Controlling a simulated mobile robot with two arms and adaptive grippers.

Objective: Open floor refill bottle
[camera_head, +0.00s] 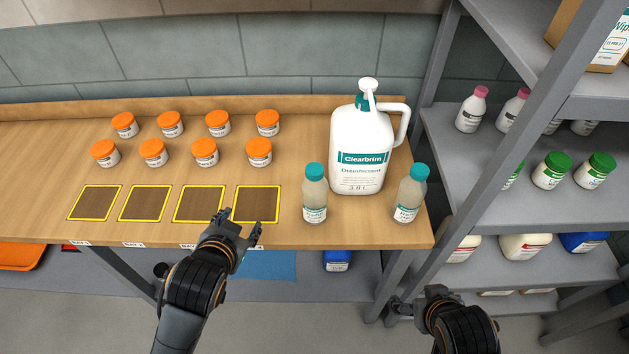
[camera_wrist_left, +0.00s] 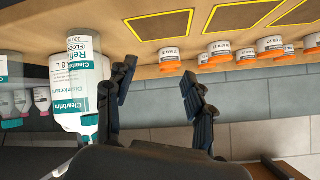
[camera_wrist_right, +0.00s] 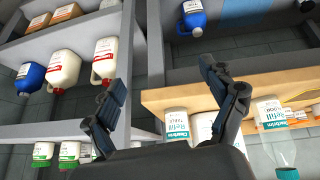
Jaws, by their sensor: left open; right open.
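The floor refill bottle (camera_head: 315,200) is a clear bottle with a teal cap, standing upright on the bench left of the big white jug. Its "Refill FLOOR" label shows in the left wrist view (camera_wrist_left: 84,60) and in the right wrist view (camera_wrist_right: 270,115). A similar teal-capped refill bottle (camera_head: 408,198) stands right of the jug. My left gripper (camera_head: 240,226) is open and empty over the bench's front edge, left of the floor bottle and apart from it. My right gripper (camera_head: 418,300) is open and empty, low in front of the bench's right end.
The white Clearbrim jug (camera_head: 360,150) stands between and behind the two bottles. Several orange-lidded jars (camera_head: 205,152) stand in two rows at the left, behind yellow-edged empty squares (camera_head: 145,203). A grey shelf rack (camera_head: 450,140) with bottles adjoins the bench's right end.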

